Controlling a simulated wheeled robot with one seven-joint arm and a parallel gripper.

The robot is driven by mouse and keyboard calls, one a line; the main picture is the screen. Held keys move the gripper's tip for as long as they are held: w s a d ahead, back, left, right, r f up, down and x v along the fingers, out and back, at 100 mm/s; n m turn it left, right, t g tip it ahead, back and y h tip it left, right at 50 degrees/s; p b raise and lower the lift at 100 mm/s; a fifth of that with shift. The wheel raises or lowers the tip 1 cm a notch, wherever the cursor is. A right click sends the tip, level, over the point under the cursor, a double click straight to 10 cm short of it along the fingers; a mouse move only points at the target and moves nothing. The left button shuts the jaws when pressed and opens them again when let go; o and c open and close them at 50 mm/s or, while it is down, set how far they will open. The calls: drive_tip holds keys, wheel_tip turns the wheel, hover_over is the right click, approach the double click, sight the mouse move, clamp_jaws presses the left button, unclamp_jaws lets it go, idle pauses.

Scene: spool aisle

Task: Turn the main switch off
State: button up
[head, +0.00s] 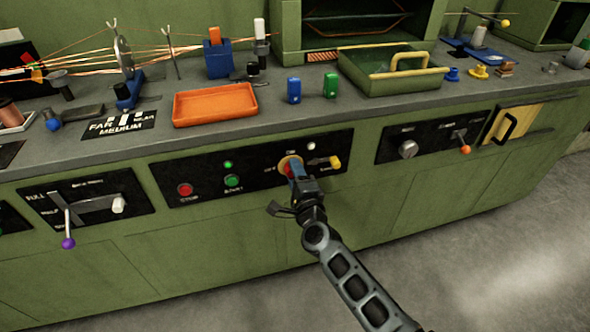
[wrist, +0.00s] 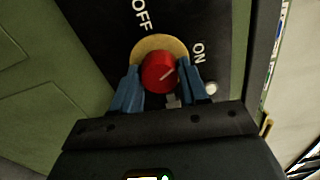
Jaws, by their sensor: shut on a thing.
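The main switch is a round red knob (wrist: 158,72) on a yellow ring, set in a black panel. In the wrist view, OFF is printed above it and ON to its upper right. In the head view the yellow ring (head: 284,161) shows beside my gripper (head: 293,172), which hides part of the switch. My gripper's blue fingers (wrist: 158,84) are shut on the knob, one on each side.
An orange tray (head: 215,104) sits on the bench above.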

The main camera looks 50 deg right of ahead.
drive_tip(key=shift+n+p, duration=3.65)
drive_tip(key=shift+n, duration=2.65)
drive_tip(key=o, duration=1.1)
drive_tip(key=shift+c, duration=0.2)
drive_tip(key=v, duration=0.7)
drive_tip(key=shift+s+a, duration=0.3)
